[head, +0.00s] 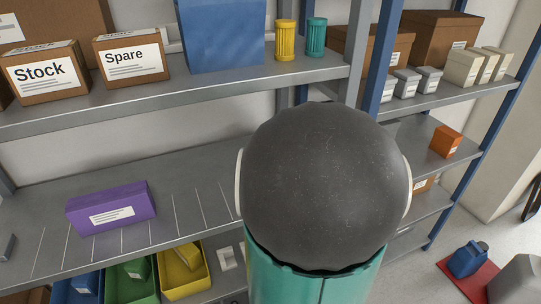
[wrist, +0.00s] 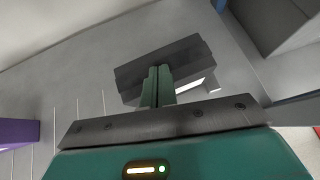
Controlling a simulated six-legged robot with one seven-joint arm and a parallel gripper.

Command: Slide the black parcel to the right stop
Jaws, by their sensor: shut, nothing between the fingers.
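The black parcel (wrist: 190,55) shows in the wrist view as a dark box on the grey shelf, with a white label partly in sight on its near side. My gripper (wrist: 159,71) is shut, its two green fingers together and empty. The fingertips overlap the parcel's near side in the picture; I cannot tell whether they touch it. In the head view my arm hides the parcel and the fingers.
A purple parcel (head: 112,208) lies on the same shelf (head: 185,180) to the left, among white lines; it also shows in the wrist view (wrist: 16,132). Coloured bins (head: 182,270) stand below. An upper shelf (head: 200,91) with boxes overhangs. A blue post (head: 379,65) rises at right.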

